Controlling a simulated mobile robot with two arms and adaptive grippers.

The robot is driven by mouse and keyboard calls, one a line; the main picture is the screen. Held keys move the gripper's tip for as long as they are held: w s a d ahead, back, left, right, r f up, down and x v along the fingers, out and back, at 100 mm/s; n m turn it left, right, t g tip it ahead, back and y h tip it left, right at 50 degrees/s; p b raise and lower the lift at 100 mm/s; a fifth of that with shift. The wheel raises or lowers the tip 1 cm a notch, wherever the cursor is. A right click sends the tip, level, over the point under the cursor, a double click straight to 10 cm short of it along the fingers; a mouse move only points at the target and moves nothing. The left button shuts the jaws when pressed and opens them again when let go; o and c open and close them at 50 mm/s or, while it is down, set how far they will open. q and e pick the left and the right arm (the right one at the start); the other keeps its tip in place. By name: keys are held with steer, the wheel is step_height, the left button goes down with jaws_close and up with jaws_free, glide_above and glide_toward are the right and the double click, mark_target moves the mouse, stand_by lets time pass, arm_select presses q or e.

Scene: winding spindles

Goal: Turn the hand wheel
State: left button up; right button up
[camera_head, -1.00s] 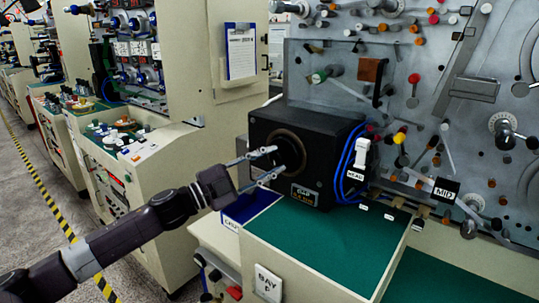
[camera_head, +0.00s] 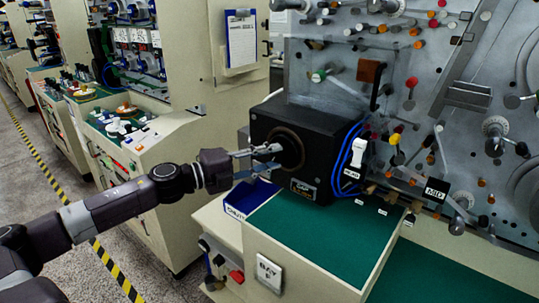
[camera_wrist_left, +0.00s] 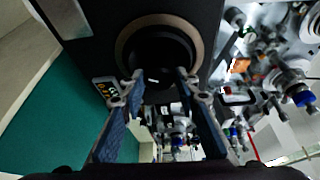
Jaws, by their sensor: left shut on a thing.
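The hand wheel (camera_head: 290,148) is a dark round knob on the face of a black box (camera_head: 335,130) at the back of a green-topped bench. It also shows in the left wrist view (camera_wrist_left: 158,62), with a tan ring around it. My left gripper (camera_head: 272,159) reaches in from the left with one finger above the other. Its fingertips lie on either side of the wheel in the left wrist view (camera_wrist_left: 160,86), and it is shut on the wheel. The fingers hide part of the wheel's rim. My right gripper is in neither view.
A blue bin (camera_head: 248,198) sits just below the gripper, beside the green bench top (camera_head: 320,238). Blue cables (camera_head: 343,158) hang on the box's right side. A grey panel (camera_head: 440,75) with many pegs and rollers stands behind. The green top is clear.

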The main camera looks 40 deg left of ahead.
arm_select(q)
steer(key=shift+a+r, duration=0.15)
steer(key=o, duration=1.2)
steer(key=shift+w, duration=0.15)
steer(key=shift+c, duration=0.2)
steer(key=shift+s, duration=0.2)
steer(key=shift+s+a+f, duration=0.25)
steer(key=shift+s+a, duration=0.05)
steer(key=shift+s, duration=0.4)
steer(key=v, duration=1)
steer(key=shift+r, duration=0.1)
